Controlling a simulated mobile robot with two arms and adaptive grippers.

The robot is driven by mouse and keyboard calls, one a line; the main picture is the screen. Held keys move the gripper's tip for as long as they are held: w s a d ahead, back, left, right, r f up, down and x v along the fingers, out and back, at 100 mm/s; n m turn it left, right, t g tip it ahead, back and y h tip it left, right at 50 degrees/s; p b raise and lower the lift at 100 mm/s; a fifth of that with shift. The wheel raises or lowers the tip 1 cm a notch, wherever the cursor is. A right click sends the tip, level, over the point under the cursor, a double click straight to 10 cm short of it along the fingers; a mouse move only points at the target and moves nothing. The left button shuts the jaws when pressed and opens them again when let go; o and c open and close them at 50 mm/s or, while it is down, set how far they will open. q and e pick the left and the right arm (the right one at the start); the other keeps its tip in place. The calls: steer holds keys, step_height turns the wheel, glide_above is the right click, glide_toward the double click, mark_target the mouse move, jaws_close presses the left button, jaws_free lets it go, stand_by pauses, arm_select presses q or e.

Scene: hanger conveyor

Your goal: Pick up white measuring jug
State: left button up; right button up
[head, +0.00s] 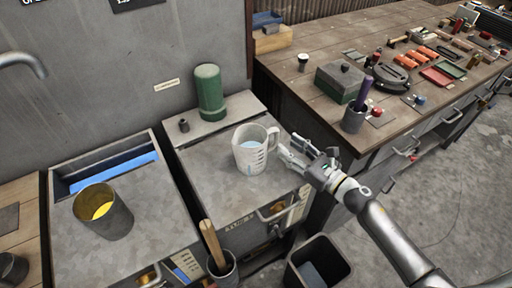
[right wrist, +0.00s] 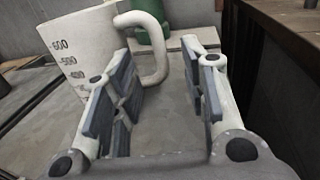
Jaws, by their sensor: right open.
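The white measuring jug (head: 251,151) stands upright on the grey top of a metal unit, its handle towards the right. My right gripper (head: 291,157) is just right of the jug, level with its handle, coming in from the right. In the right wrist view the open fingers (right wrist: 165,85) point at the jug (right wrist: 90,55), and its handle (right wrist: 158,50) shows beyond and between them. The fingers look empty; I cannot tell whether one touches the handle. My left gripper is not in view.
A green cylinder (head: 209,92) stands behind the jug. A grey pot with yellow inside (head: 103,211) stands on the unit to the left. A wooden workbench (head: 330,112) with tools is at the right. An open bin (head: 318,264) stands below in front.

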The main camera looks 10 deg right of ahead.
mark_target(278, 138)
steer(key=shift+w+a+r+p, duration=0.2)
steer(key=shift+w+a+p, duration=0.05)
steer(key=shift+w+p, duration=0.1)
steer(key=p+x, duration=0.1)
steer(key=x, duration=0.2)
steer(key=shift+f, duration=0.1)
steer(key=shift+w+a+f, duration=0.15)
steer(key=shift+w+a, duration=0.15)
steer(key=shift+w, duration=0.15)
steer(key=shift+s, duration=0.1)
steer(key=shift+c, duration=0.7)
steer(key=c, duration=0.7)
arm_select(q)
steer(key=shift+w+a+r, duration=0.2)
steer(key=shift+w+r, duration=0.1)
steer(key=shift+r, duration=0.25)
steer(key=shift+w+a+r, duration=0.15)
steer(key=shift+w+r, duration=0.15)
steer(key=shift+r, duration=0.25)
arm_select(e)
jaws_close()
